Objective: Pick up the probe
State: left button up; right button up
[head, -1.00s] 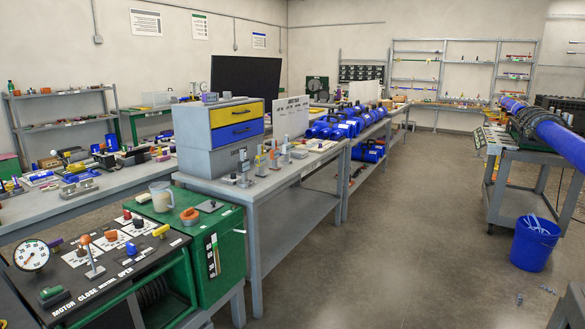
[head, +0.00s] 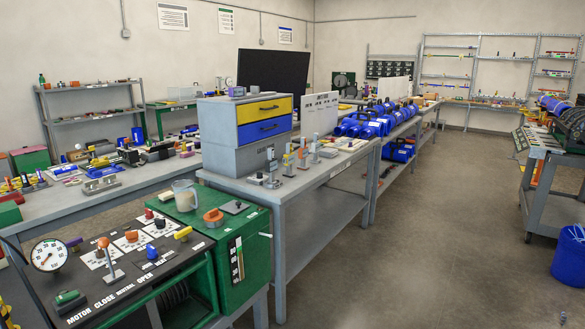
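I cannot tell for sure which thing is the probe. Several small upright tools (head: 302,155) stand on the near end of the grey workbench (head: 330,185), in front of the drawer cabinet, and they are too small to tell apart. On the black control panel (head: 120,265) at lower left stand a round dial gauge (head: 49,255) and a lever with an orange knob (head: 104,243). Neither of my grippers shows in the head view.
A grey cabinet with yellow and blue drawers (head: 250,135) stands on the workbench. A clear mug (head: 185,196) sits on the green cabinet (head: 243,260). A blue bucket (head: 569,256) stands at the right by the cart (head: 547,205). The floor (head: 420,260) between is open.

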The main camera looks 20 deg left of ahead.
aim_at(272, 163)
jog(key=k+u, duration=0.2)
jog(key=u, duration=0.6)
jog(key=i, duration=1.55)
